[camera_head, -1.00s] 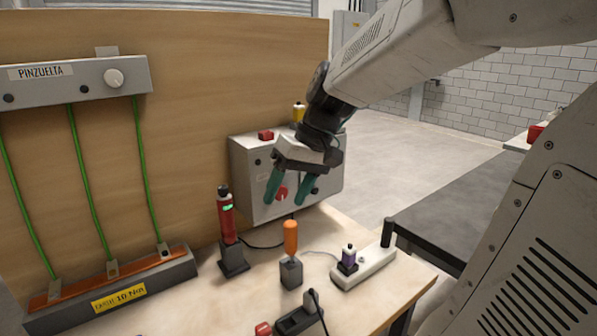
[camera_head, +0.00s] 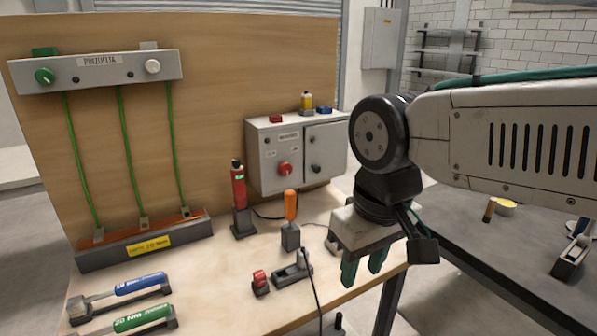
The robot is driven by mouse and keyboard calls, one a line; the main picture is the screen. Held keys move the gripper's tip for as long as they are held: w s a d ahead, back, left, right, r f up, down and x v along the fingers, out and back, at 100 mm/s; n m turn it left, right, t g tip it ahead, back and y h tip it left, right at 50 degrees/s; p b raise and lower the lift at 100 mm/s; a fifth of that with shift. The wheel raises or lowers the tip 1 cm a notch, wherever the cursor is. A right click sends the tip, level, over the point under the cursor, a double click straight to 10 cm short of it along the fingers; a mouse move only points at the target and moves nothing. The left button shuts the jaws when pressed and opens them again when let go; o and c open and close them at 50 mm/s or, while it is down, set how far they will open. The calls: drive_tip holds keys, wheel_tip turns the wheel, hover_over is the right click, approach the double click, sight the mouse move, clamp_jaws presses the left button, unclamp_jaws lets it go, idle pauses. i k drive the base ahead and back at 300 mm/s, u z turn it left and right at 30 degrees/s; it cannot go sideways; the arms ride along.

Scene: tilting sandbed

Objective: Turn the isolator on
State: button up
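A grey metal box (camera_head: 266,157) stands at the back of the bench against the wooden panel. It carries a round red rotary knob (camera_head: 285,169), probably the isolator; its exact pointing and label are too small to read. The right half is a door with a dark knob (camera_head: 316,168). My gripper (camera_head: 363,274) points down over the bench's right edge, right of and nearer than the box, clear of the knob. Its two green fingers are apart with nothing visible between them. It hides part of the bench behind it.
A red tool (camera_head: 239,188) and an orange-handled screwdriver (camera_head: 290,206) stand upright before the box. A holder with a cable (camera_head: 291,271), a small red item (camera_head: 260,281), and blue (camera_head: 140,284) and green (camera_head: 142,318) torque tools lie in front. A dark table (camera_head: 480,235) is at right.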

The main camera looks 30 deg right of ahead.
sight(285, 168)
drive_tip(key=z, duration=1.65)
drive_tip(key=k, duration=0.95)
drive_tip(key=u, duration=1.35)
drive_tip(key=i, duration=1)
drive_tip(key=z, duration=0.05)
